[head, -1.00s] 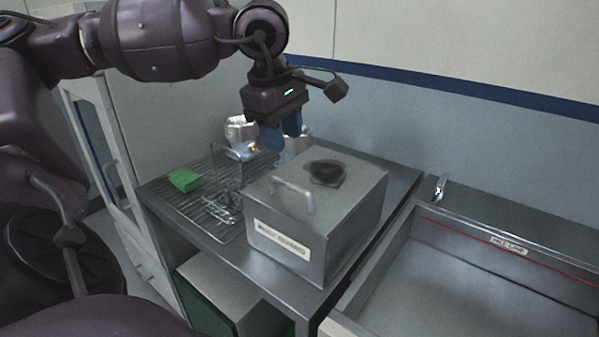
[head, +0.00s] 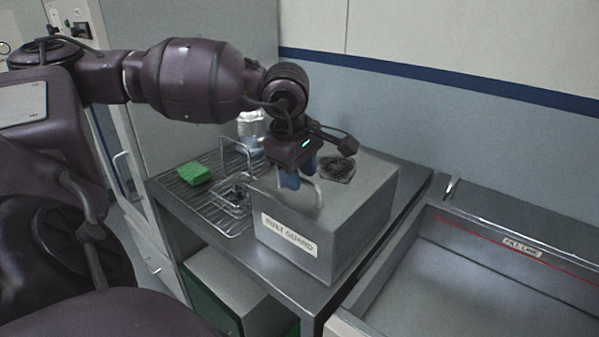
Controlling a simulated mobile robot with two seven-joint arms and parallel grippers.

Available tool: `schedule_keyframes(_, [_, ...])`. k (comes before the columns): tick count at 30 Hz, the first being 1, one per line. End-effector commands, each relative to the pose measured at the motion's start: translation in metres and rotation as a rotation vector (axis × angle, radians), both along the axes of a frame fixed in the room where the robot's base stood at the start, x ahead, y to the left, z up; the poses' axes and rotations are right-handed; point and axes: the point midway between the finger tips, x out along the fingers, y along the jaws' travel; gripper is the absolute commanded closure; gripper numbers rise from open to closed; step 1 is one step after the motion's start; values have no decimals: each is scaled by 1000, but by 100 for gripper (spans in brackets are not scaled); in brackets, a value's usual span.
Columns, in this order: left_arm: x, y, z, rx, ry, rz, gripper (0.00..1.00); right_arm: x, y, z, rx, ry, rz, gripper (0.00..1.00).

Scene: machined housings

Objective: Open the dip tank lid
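The dip tank (head: 345,235) is a grey metal box with a "RUST GUARD" label on its front, standing on the steel table. Its lid (head: 368,192) lies flat on top and looks closed. The lid has a dark patch and a bar handle (head: 319,190) near its front left. My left gripper (head: 298,183) points down at the handle, its blue fingers beside or around the handle's left part. The fingers look a little apart, but whether they touch the handle is hidden. My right gripper is not in view.
A wire rack (head: 187,191) with a green block (head: 194,173) and a wire basket (head: 235,194) lies left of the tank. A shiny, pale object (head: 252,125) stands behind. A sink-like basin (head: 480,275) with a red line is at the right.

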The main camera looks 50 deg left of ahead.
Motion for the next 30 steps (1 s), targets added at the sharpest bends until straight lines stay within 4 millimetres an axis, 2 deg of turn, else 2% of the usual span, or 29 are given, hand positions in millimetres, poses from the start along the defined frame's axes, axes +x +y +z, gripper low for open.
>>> schedule_keyframes(7, [0,0,0,0,0,0,63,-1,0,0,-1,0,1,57])
schedule_keyframes(14, [0,0,0,0,0,0,99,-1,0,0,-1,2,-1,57])
schedule_keyframes(15, [0,0,0,0,0,0,100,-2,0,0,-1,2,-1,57])
schedule_keyframes(25, [1,0,2,0,-2,0,100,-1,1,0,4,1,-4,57])
schedule_keyframes(30, [4,0,15,-1,-4,1,100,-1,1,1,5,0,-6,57])
